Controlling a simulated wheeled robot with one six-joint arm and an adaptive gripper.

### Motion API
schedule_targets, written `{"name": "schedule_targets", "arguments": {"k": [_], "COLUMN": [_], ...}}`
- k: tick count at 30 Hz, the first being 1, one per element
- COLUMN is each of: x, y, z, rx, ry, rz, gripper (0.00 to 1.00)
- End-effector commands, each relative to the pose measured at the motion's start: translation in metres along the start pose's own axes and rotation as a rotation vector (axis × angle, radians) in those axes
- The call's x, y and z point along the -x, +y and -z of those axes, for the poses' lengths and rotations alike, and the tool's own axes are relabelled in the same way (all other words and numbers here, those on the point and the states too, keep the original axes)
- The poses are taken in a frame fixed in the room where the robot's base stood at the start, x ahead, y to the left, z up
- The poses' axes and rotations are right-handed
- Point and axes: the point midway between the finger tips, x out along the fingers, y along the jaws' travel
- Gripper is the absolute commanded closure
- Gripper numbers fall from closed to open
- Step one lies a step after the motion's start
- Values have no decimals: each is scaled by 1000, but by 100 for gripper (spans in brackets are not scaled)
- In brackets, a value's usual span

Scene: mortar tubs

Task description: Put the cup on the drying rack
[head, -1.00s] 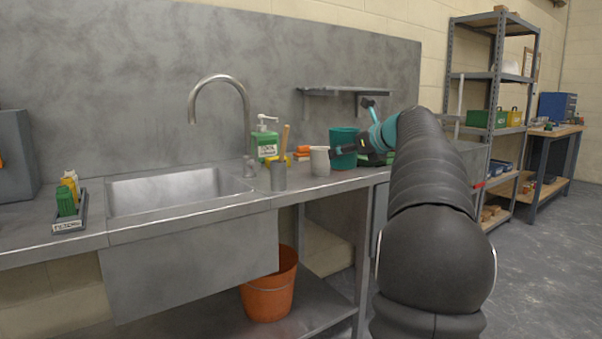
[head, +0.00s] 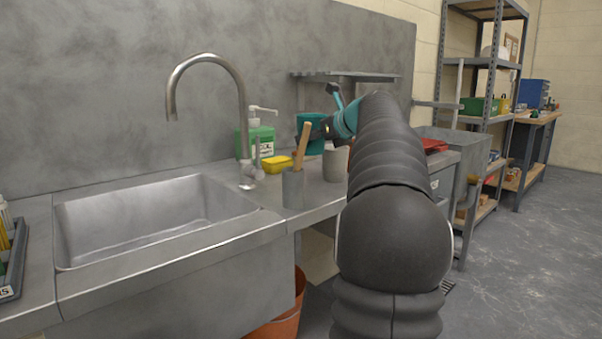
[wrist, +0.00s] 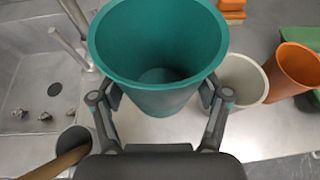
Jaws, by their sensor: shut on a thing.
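A teal cup (head: 309,134) is upright in my gripper (head: 332,127), above the counter and left of a pale grey cup (head: 336,164). In the wrist view the teal cup (wrist: 158,101) is empty and fills the top middle. My gripper (wrist: 160,98) has one finger on each side of it and is shut on it. A grey wall shelf (head: 345,76) hangs behind and above the cup; I cannot tell whether it is the drying rack. My arm hides part of the counter.
The sink (head: 150,220) and tall tap (head: 241,110) are at left. A grey holder (head: 293,188) with a wooden handle, a green soap bottle (head: 262,141) and a yellow tub (head: 275,165) stand nearby. An orange cup (wrist: 292,68) is right of the pale cup in the wrist view.

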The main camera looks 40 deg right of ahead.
Motion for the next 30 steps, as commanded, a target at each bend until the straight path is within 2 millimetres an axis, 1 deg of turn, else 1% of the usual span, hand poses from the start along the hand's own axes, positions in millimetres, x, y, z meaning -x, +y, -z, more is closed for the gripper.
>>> {"name": "schedule_targets", "arguments": {"k": [2,4,9,12,19,25,27,30], "x": [-1,-5,-19,-25,-31,-41,-42,-42], "y": [1,2,7,9,8,8,7,7], "z": [2,9,37,49,63,88,91,91], "rx": [0,-1,2,4,4,2,3,4], "ry": [0,1,2,0,0,1,0,-1], "rz": [-1,-3,-11,-11,-11,-9,-8,-7], "gripper": [64,64,64,64,64,64,64,64]}}
